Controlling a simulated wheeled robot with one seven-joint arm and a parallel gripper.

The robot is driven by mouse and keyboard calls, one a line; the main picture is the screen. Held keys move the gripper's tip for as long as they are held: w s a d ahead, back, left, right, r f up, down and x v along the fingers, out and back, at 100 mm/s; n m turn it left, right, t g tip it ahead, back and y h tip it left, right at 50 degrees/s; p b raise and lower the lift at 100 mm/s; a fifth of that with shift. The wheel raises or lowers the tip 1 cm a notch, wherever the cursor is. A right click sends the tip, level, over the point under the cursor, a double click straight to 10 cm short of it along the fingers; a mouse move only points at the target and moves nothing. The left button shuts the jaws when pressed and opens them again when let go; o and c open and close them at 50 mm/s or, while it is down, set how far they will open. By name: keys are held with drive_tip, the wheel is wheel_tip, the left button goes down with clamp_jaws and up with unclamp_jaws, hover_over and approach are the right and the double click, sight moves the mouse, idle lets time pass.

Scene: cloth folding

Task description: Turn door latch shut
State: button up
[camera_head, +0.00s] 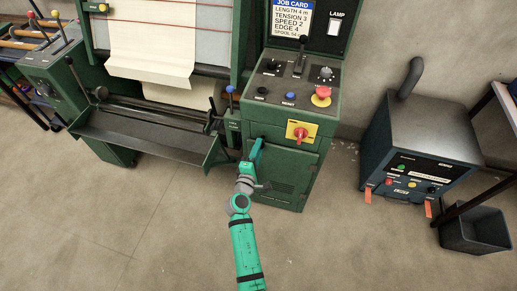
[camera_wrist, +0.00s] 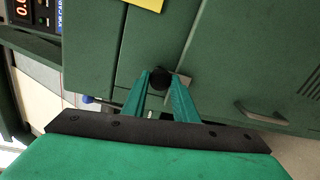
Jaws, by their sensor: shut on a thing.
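The green cabinet door (camera_head: 293,172) is on the front of the control cabinet, below the yellow plate with the red rotary switch. It looks flush with the cabinet front. In the wrist view the door (camera_wrist: 235,75) carries a bar handle and vent slots. The door latch (camera_wrist: 160,78) shows as a dark round knob beside a small pale plate at the door's edge. My gripper (camera_wrist: 160,85) is shut on the latch, one green finger on each side. In the head view my gripper (camera_head: 257,147) is at the cabinet's left front edge and hides the latch.
The red switch on its yellow plate (camera_head: 301,133) is just above the door. The loom tray (camera_head: 150,138) reaches close to my arm on the left. A blue-black machine (camera_head: 420,145) and a dark bin (camera_head: 476,232) stand at right. The front floor is clear.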

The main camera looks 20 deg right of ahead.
drive_tip(key=shift+f, duration=0.1)
idle(0.3)
drive_tip(key=o, duration=1)
drive_tip(key=v, duration=1.1)
drive_tip(key=shift+d, duration=0.1)
